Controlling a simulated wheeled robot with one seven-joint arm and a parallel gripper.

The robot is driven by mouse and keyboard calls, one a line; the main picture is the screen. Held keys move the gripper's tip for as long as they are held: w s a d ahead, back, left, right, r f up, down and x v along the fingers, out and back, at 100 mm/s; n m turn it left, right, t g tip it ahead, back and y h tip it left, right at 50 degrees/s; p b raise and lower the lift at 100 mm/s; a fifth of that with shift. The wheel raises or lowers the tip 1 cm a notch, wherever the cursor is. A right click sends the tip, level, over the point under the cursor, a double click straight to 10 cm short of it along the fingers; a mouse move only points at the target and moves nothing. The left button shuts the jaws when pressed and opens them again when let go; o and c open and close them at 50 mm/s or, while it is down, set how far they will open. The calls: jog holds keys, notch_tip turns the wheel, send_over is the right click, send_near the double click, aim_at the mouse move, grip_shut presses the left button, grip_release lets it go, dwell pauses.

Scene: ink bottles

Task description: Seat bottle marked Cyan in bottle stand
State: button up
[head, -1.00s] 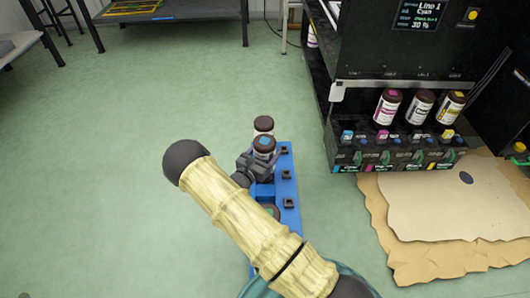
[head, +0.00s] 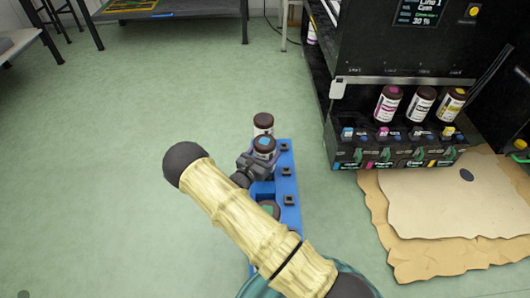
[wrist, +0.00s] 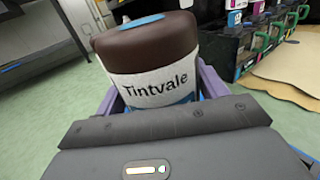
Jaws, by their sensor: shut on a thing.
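My gripper (head: 258,160) is shut on a white bottle (head: 264,153) with a dark brown cap and a blue mark on top. In the wrist view the held bottle (wrist: 150,75) is upright between the jaws, labelled "Tintvale" with some blue below; its base is hidden. The bottle stand looks to be the black rack (head: 345,157) under the machine at right.
A blue carrier (head: 289,190) with black square fittings is below my gripper and partly hidden by my arm. Another brown-capped bottle (head: 263,123) stands just behind the held one. Brown sheets (head: 460,200) lie on the floor at right. The green floor at left is clear.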

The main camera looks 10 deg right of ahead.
jog(key=shift+f, duration=0.4)
jog(key=o, duration=1.4)
jog(key=p+v, duration=0.6)
jog(key=v, duration=1.1)
jog(key=shift+s, duration=0.2)
jog(key=shift+a+r, duration=0.1)
jog(key=shift+a, duration=0.05)
